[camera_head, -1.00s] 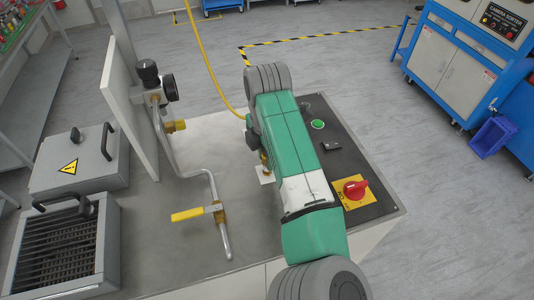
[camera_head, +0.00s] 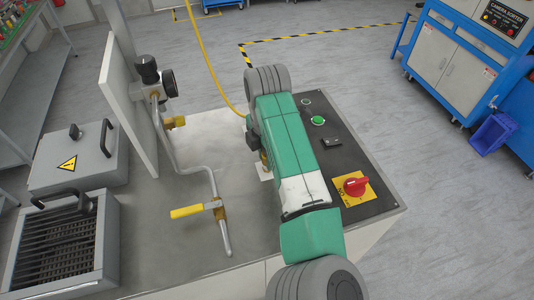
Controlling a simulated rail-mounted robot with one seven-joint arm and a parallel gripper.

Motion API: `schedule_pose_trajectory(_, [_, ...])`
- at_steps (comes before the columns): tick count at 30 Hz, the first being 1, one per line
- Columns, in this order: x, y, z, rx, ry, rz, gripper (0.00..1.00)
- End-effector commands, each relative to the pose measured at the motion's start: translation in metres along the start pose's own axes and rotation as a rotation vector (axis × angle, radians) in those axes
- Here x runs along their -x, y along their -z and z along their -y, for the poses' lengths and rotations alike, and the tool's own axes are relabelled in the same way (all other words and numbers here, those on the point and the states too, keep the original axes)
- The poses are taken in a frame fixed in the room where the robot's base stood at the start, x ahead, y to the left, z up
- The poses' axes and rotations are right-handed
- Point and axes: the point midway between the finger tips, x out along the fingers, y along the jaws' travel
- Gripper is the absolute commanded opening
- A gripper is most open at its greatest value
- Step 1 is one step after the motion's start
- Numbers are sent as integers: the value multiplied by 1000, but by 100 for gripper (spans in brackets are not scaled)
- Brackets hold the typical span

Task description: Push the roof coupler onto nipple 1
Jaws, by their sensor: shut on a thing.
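The yellow hose (camera_head: 210,65) comes down from the top of the picture and ends at the dark wrist end of my arm. My gripper (camera_head: 252,142) shows only as a dark part beside the green arm, mostly hidden behind it. It is shut, and the roof coupler at the hose end is hidden there. A small brass fitting, likely nipple 1 (camera_head: 264,160), shows just below, at the left edge of the arm over a white label (camera_head: 266,174). The arm hides whether coupler and nipple touch.
A pipe with a yellow lever valve (camera_head: 187,211) and a gauge (camera_head: 167,82) stands left of my arm, beside an upright plate (camera_head: 128,90). A control panel with a red knob (camera_head: 354,185) and green button (camera_head: 317,121) lies right. A lidded box (camera_head: 75,165) and grated box (camera_head: 60,245) stand left.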

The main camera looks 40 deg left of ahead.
Motion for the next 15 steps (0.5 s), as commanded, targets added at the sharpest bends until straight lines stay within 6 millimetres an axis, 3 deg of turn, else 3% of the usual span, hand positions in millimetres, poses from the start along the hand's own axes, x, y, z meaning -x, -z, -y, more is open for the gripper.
schedule_pose_trajectory(7, [-2, 0, 0, 0, 0, -1, 0])
schedule_pose_trajectory(8, [-2, 0, 0, 0, 0, -1, 27])
schedule_pose_trajectory(9, [-2, 0, 0, 0, 0, -1, 35])
schedule_pose_trajectory(11, [-2, 0, 0, 0, 0, -1, 47])
schedule_pose_trajectory(15, [-2, 0, 0, 0, 0, 0, 49])
